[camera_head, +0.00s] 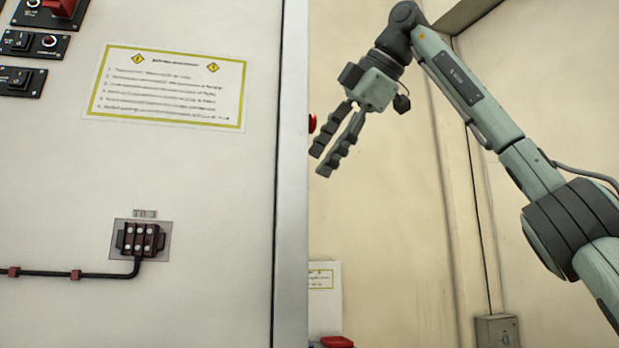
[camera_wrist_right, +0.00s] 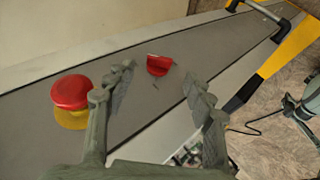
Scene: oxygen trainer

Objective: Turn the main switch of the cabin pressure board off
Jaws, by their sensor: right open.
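My right gripper (camera_head: 321,163) is open and empty, pointing down and left, just right of the cabinet's right edge in the head view. In the right wrist view the open fingers (camera_wrist_right: 158,82) have a red switch part (camera_wrist_right: 158,65) showing between them, apart from both on a grey sloping panel (camera_wrist_right: 140,108). A red mushroom button (camera_wrist_right: 71,92) on a yellow base stands left of the fingers. In the head view a red switch handle (camera_head: 62,6) is cut off at the top left. I cannot tell which one is the main switch. My left gripper is not in view.
The white cabinet panel (camera_head: 190,180) carries black rocker switch plates (camera_head: 22,80), a yellow-bordered notice (camera_head: 166,86) and a terminal block (camera_head: 140,240) with a cable. A red thing (camera_head: 337,342) shows at the bottom. A yellow-black edge (camera_wrist_right: 275,60) borders the grey panel.

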